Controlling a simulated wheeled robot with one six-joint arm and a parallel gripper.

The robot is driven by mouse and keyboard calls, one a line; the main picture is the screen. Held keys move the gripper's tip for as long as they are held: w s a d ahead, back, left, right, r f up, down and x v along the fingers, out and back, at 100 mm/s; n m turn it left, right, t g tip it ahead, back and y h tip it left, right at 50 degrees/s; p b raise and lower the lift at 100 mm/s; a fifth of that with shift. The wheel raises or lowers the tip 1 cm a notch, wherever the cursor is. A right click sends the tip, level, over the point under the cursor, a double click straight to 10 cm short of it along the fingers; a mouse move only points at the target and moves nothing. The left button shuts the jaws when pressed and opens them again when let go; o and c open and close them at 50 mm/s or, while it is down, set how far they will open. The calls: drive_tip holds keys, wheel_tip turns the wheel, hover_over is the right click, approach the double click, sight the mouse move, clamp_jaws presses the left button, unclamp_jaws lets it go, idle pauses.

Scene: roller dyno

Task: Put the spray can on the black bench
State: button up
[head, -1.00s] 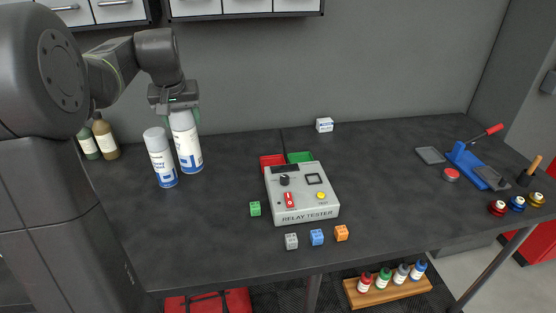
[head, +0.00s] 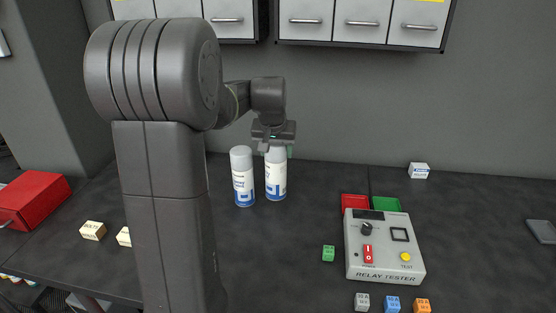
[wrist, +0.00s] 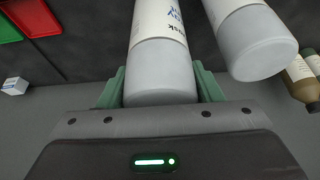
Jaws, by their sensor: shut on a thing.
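Two white spray cans with blue-banded labels and grey-white caps are side by side at the back of the black bench (head: 310,225). My gripper (head: 274,147) points down and is shut on the cap end of the right can (head: 276,178). In the wrist view the green finger pads sit on either side of this held can (wrist: 162,72). It looks upright; I cannot tell if its base touches the bench. The left can (head: 243,180) stands free, close beside it, and shows in the wrist view (wrist: 258,45). Label text is too small to read surely.
A relay tester (head: 383,245) stands to the right, with red (head: 355,203) and green (head: 386,206) trays behind it. A red box (head: 34,200) is at far left. Cabinets (head: 360,22) hang above.

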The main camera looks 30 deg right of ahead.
drive_tip(key=shift+f, duration=1.65)
drive_tip(key=shift+f, duration=0.15)
drive_tip(key=o, duration=1.6)
drive_tip(key=shift+a+r, duration=0.1)
drive_tip(key=shift+r, duration=0.35)
drive_tip(key=v, duration=1.1)
drive_tip(key=shift+r+b, duration=0.2)
drive_tip(key=shift+b, duration=0.2)
drive_tip(key=shift+f, duration=0.1)
